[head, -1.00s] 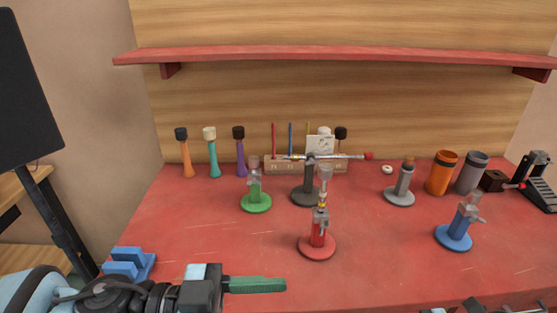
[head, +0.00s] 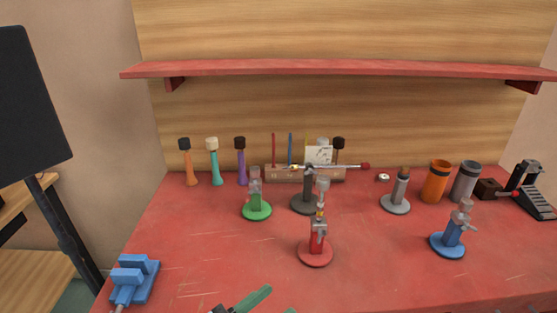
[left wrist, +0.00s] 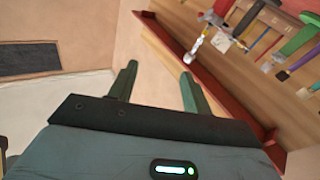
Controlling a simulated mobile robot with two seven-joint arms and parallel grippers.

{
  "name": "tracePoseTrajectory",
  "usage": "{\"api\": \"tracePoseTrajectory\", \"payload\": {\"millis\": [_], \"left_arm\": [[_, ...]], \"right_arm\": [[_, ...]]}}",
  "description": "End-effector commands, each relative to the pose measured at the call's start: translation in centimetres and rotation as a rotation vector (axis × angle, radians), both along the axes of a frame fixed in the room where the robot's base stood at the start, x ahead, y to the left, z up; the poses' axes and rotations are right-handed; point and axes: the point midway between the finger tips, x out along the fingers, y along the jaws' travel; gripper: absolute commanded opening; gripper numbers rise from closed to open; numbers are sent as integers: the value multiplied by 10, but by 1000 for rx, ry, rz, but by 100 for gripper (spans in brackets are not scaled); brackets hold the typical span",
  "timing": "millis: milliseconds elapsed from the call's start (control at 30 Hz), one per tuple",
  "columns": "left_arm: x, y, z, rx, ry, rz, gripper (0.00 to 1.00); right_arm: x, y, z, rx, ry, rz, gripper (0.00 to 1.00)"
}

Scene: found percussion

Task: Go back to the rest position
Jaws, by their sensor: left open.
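My left gripper (head: 262,304) shows at the bottom edge of the head view, with a green finger over the front of the red table (head: 200,270). In the left wrist view its two green fingers (left wrist: 158,88) stand apart with nothing between them. Most of the left arm is out of the head view. My right gripper is not in view.
Stands with red (head: 316,255), green (head: 257,211) and blue (head: 448,246) bases are on the table. A blue block-like fixture (head: 135,279) sits at the front left. Orange (head: 435,182) and grey (head: 465,182) cups stand back right. A red shelf (head: 330,69) spans the wall.

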Motion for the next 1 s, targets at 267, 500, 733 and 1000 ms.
{"api": "tracePoseTrajectory", "payload": {"millis": [267,500,733,1000], "left_arm": [[-14,49,-87,108,199,259,49],[-70,106,-180,282,425,441,49],[-159,161,-254,473,648,545,49],[-210,186,-282,571,754,571,49]], "right_arm": [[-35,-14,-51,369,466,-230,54],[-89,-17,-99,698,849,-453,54],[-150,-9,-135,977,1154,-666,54],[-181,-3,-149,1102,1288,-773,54]]}}
